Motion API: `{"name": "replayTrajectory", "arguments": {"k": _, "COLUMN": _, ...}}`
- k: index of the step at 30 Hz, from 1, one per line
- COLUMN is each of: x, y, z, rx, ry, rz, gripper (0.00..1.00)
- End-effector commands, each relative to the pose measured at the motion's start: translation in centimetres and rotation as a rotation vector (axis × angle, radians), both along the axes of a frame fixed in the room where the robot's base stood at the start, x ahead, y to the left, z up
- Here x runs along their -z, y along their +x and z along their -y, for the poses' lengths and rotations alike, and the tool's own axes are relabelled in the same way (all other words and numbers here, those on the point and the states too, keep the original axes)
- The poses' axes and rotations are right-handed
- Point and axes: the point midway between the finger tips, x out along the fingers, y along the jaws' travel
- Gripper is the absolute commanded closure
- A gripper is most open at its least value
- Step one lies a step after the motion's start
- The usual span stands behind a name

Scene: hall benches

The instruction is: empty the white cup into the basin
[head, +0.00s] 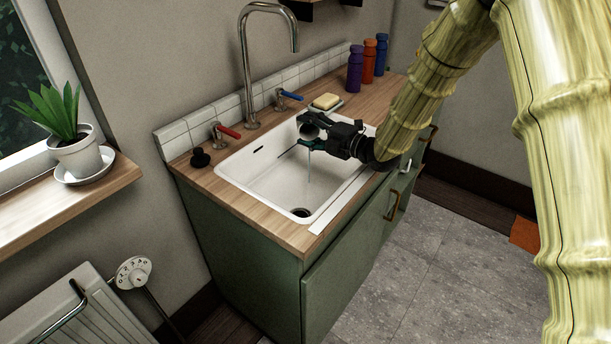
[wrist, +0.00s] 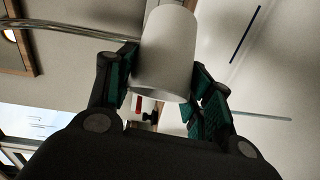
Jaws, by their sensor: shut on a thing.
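The white cup (wrist: 165,48) is between the two fingers of my gripper (wrist: 166,72) in the wrist view, and they are shut on it. In the head view my gripper (head: 318,134) is above the white basin (head: 262,178), and the cup (head: 309,130) is small and partly hidden by the fingers. The cup looks tipped well over on its side. A thin pale stream falls below it into the basin, and the stream also shows at the right in the wrist view. The inside of the cup is not visible.
A tall curved tap (head: 246,70) stands behind the basin, with a red-handled valve (head: 226,132) and a blue-handled one (head: 289,96). A soap dish (head: 327,102) is behind the gripper. Several bottles (head: 369,61) stand at the back right. The drain (head: 301,212) is clear.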

Motion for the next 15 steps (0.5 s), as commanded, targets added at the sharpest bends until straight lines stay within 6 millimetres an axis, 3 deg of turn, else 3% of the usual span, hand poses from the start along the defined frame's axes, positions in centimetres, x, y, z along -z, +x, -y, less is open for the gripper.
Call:
{"name": "replayTrajectory", "arguments": {"k": 8, "x": -0.14, "y": 0.0, "z": -0.01, "rx": -0.001, "ry": 0.0, "rz": -0.001, "gripper": 0.79}}
{"name": "replayTrajectory", "arguments": {"k": 15, "x": 0.44, "y": 0.25, "z": -0.1, "rx": -0.001, "ry": -0.019, "rz": -0.121, "gripper": 0.79}}
